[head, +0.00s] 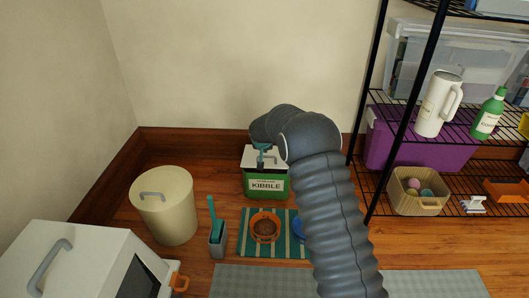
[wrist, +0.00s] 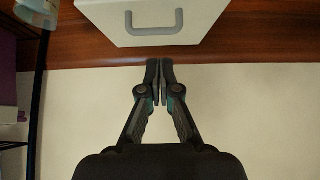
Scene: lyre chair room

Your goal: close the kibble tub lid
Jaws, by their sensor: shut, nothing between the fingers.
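The kibble tub (head: 266,186) is a green box with a white KIBBLE label, standing on the floor near the back wall. Its white lid (head: 249,160) shows at the top, with a grey handle (wrist: 153,28) visible on its outer face in the wrist view. The lid (wrist: 110,22) fills the top of that view; I cannot tell its exact tilt. My gripper (wrist: 160,66) is shut and empty, its fingertips in line with the lid's lower edge in the picture; touch is unclear. In the head view my gripper (head: 261,158) shows over the tub's top, and my arm hides part of the lid.
A cream bin (head: 165,206) and a scoop holder (head: 218,240) stand left of the tub. An orange bowl (head: 264,227) sits on a striped mat (head: 247,246) in front. A black wire shelf (head: 455,192) with a purple box (head: 425,155) stands at right.

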